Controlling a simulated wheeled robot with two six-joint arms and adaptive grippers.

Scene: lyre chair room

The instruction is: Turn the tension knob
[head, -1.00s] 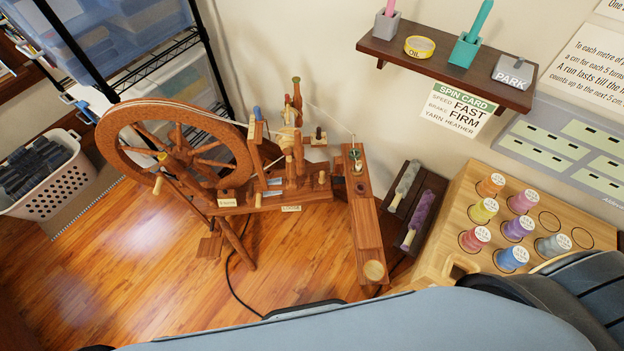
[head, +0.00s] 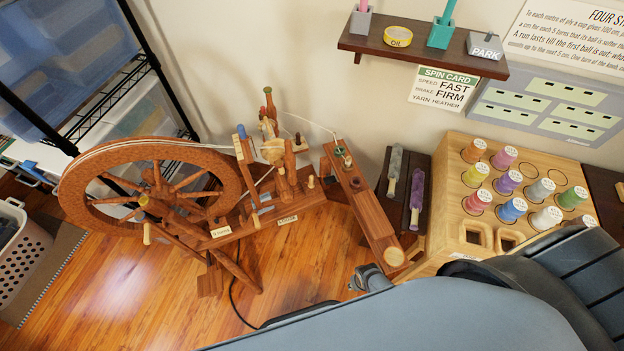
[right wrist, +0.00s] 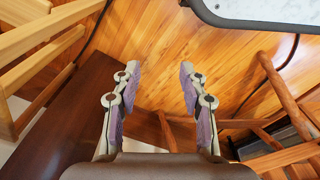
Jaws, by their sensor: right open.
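The wooden spinning wheel (head: 150,190) stands on the floor at left centre in the head view. Its bench carries two small labels (head: 287,219) that are too small to read surely. A short pale peg (head: 257,221) sticks out by the bench, and another small peg (head: 311,182) stands further right; I cannot tell which is the tension knob. My right gripper (right wrist: 158,82) is open and empty in the right wrist view, its lilac pads apart above the floor. Wooden legs and bars (right wrist: 280,85) show to its right. My left gripper is not in view.
A wooden spool rack (head: 440,225) with coloured spools stands right of the wheel. A dark board (head: 405,215) with two fibre rolls lies between them. A wall shelf (head: 425,58) is above. A white basket (head: 20,265) stands at left. Open floor lies in front of the wheel.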

